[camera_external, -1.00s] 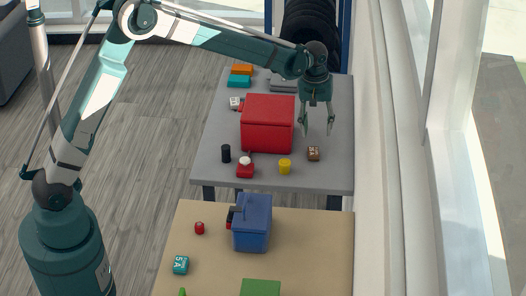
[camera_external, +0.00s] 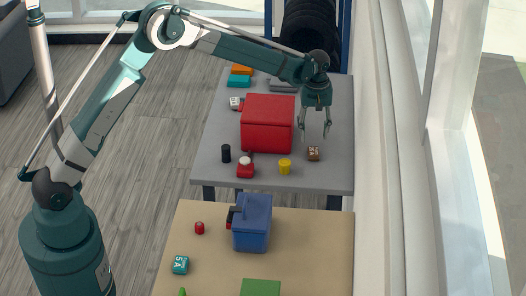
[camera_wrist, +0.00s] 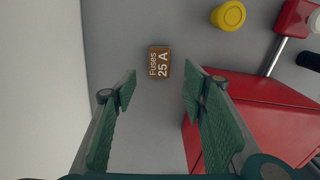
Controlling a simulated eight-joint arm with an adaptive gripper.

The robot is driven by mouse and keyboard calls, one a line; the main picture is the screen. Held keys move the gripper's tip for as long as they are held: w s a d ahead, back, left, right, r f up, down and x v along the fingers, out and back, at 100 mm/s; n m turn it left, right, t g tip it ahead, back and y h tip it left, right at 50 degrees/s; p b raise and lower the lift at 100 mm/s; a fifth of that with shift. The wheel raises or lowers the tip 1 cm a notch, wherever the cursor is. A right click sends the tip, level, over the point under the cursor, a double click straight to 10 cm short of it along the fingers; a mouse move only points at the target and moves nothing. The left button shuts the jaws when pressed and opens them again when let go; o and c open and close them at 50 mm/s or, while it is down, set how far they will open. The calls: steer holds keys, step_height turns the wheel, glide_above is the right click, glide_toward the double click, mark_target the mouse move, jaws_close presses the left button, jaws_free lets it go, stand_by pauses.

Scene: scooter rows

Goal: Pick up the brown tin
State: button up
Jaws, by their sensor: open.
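The brown tin (camera_external: 314,153) is a small box on the grey table, near its front right corner. In the wrist view the tin (camera_wrist: 159,62) lies flat with white lettering "Fuses 25 A" on top, beyond and between my fingertips. My gripper (camera_external: 315,138) is open and empty, pointing down above the table just behind the tin. In the wrist view my gripper (camera_wrist: 160,75) has both green-padded fingers spread wide, apart from the tin. Nothing hides the tin.
A large red box (camera_external: 268,122) stands left of my gripper, close to one finger in the wrist view. A yellow cup (camera_external: 285,167), a red object with a white top (camera_external: 245,168) and a black cylinder (camera_external: 226,153) stand left of the tin. The wall is to the right.

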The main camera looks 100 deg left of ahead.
mark_target(314, 151)
steer(key=shift+f, duration=0.1)
steer(key=shift+f, duration=1.15)
steer(key=shift+f, duration=0.15)
steer(key=shift+w+f+b, duration=0.1)
steer(key=shift+f+b, duration=0.3)
steer(key=shift+f, duration=2.05)
steer(key=c, duration=1)
steer(key=shift+r, duration=0.15)
step_height(314, 151, up, 10)
steer(key=shift+p, duration=0.45)
